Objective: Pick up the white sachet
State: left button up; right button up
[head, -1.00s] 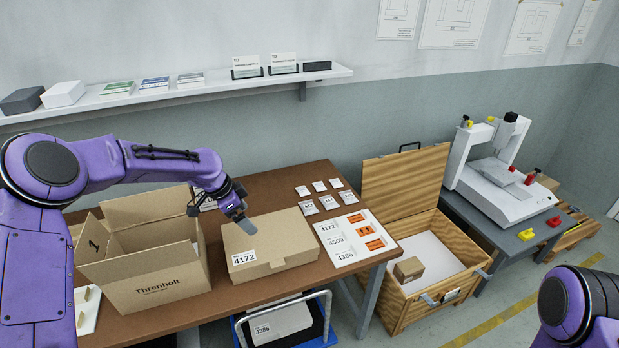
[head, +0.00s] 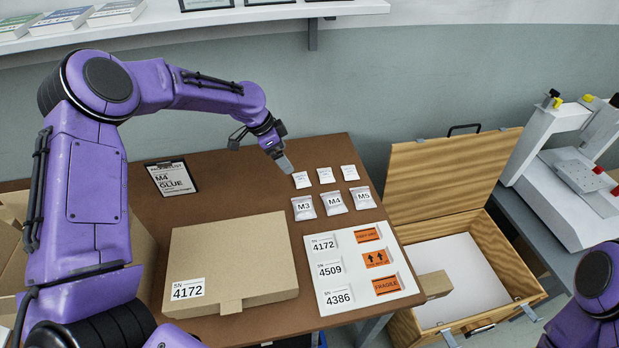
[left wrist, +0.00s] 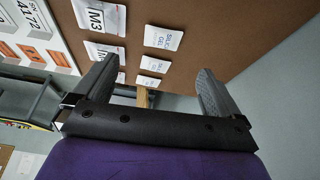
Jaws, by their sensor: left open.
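Three small white sachets lie in a row at the back right of the brown table: a left one (head: 301,180), a middle one (head: 326,175) and a right one (head: 349,172). In the left wrist view the nearest sachet (left wrist: 163,38) reads "SILICA GEL". Larger packets marked M3 (head: 304,208), M4 (head: 334,202) and M5 (head: 363,198) lie in front of them. My left gripper (head: 285,164) is open and empty above the table, just left of and behind the left small sachet. Its spread fingers show in the left wrist view (left wrist: 155,82). My right gripper is out of view.
A closed carton (head: 225,255) labelled 4172 and a white label sheet (head: 345,300) lie in front. A clipboard (head: 172,177) lies at the back left. An open wooden crate (head: 497,270) stands right of the table. A shelf (head: 200,20) runs above the back.

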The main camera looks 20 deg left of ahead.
aim_at(301, 178)
pick_arm(q)
jog(key=x, duration=0.3)
jog(key=p+x, duration=0.1)
jog(key=x, duration=0.7)
jog(key=shift+w+f, duration=0.15)
jog(key=shift+w, duration=0.2)
jog(key=c, duration=1.1)
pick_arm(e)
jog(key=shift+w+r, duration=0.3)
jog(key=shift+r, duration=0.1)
